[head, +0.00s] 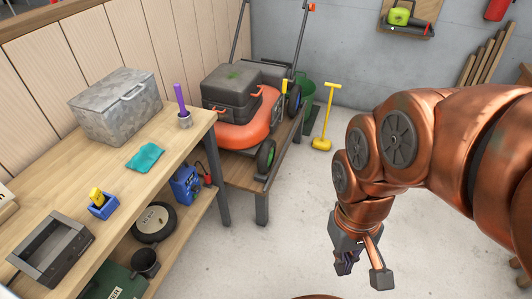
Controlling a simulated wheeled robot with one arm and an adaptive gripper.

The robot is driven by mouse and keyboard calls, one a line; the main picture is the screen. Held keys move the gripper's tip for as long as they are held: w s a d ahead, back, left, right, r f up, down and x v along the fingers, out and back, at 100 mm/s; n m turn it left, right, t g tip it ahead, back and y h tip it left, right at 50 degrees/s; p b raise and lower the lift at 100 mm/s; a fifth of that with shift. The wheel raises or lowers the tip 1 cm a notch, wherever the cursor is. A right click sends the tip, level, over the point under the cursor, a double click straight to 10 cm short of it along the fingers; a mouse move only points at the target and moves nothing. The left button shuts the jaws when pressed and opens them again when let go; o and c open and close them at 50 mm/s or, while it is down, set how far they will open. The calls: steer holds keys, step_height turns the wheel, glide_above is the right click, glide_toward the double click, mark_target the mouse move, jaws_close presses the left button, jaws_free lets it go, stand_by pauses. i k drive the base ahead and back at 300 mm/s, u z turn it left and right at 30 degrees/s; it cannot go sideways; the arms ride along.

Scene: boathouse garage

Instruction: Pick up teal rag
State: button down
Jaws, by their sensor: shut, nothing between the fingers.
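The teal rag (146,157) lies crumpled on the wooden workbench (177,147), in the left part of the head view. It lies in front of the grey metal box and apart from the things around it. My gripper (347,264) hangs low over the concrete floor, right of the bench and well apart from the rag.
An orange mower (245,130) stands on a low bench behind. The floor (282,225) between bench and arm is clear.

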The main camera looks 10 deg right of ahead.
mark_target(149, 154)
steer(key=k, duration=0.5)
steer(key=u, duration=0.55)
steer(key=i, duration=0.8)
steer(key=u, duration=1.1)
steer(key=i, duration=0.95)
steer(key=u, duration=0.4)
